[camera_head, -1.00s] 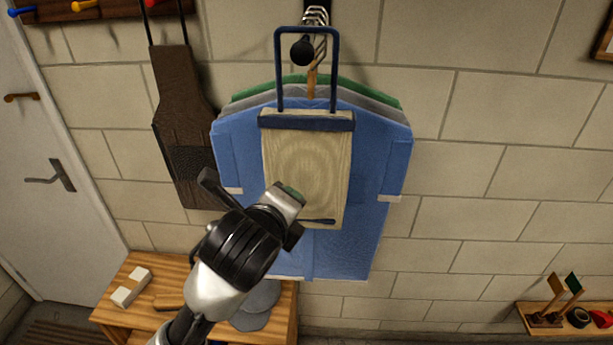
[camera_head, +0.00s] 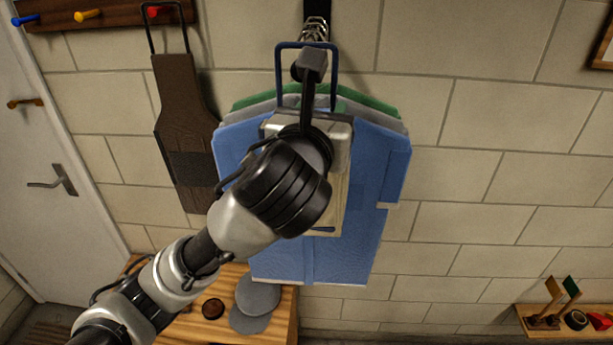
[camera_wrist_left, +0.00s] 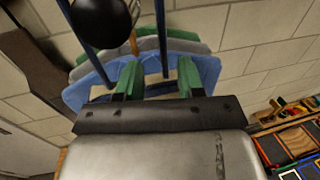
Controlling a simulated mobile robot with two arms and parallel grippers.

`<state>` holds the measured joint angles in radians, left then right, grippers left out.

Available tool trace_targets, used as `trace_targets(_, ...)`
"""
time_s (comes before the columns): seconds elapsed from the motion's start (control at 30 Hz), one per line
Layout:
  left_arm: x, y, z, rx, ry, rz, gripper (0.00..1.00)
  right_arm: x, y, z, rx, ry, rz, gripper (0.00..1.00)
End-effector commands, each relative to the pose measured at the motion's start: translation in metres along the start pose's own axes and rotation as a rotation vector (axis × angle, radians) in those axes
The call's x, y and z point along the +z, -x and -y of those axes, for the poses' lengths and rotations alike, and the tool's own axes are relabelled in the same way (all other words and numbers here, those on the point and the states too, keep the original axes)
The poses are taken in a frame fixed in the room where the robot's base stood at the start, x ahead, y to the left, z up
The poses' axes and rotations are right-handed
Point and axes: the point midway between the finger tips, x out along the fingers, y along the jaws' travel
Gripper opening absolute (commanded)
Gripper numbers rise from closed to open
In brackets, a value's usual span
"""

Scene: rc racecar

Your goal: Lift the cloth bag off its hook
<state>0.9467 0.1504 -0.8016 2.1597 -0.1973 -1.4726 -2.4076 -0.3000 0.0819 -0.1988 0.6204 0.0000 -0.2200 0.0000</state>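The cloth bag (camera_head: 343,195) is beige with a blue strap loop (camera_head: 279,72) and hangs against the wall in front of blue garments. My left arm covers most of its body in the head view. The strap rises past the black round hook knob (camera_wrist_left: 101,18), which shows in the left wrist view. My left gripper (camera_wrist_left: 158,80) is open there, its two green fingertips apart in front of the bag's top, below the knob. I see nothing held between them. In the head view the fingertips are mostly hidden behind the hand. My right gripper is not in view.
Blue, grey and green garments (camera_head: 375,170) hang behind the bag. A brown apron (camera_head: 185,125) hangs to the left. A wooden bench (camera_head: 280,315) with grey discs (camera_head: 258,295) stands below. The wall to the right is clear down to a small shelf (camera_head: 540,325).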

Motion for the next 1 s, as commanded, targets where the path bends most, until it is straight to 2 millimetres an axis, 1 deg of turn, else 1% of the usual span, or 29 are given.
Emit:
trace_targets(0.03, 0.001, -0.005, 0.001, 0.000, 0.001, -0.004, 0.38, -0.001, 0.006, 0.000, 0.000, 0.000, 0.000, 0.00)
trace_targets(0.2, -0.001, -0.030, 0.005, 0.002, 0.001, -0.007, 0.38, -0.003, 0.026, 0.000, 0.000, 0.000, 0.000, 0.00)
trace_targets(0.3, -0.002, -0.043, 0.004, 0.002, 0.002, -0.004, 0.38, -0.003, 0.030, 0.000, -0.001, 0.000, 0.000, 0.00)
trace_targets(0.4, -0.004, -0.049, 0.005, 0.000, 0.001, -0.002, 0.38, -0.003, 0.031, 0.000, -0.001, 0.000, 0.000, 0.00)
trace_targets(0.6, -0.005, -0.050, 0.005, 0.000, 0.001, -0.001, 0.38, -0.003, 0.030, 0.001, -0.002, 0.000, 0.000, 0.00)
trace_targets(0.63, -0.005, -0.050, 0.005, 0.000, 0.001, -0.001, 0.36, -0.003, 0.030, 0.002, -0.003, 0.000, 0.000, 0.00)
trace_targets(0.87, -0.005, -0.049, 0.005, 0.000, 0.001, -0.001, 0.01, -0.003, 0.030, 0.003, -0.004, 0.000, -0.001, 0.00)
trace_targets(1.0, -0.005, -0.049, 0.004, 0.000, 0.001, -0.001, 0.00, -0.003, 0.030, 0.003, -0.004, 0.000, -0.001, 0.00)
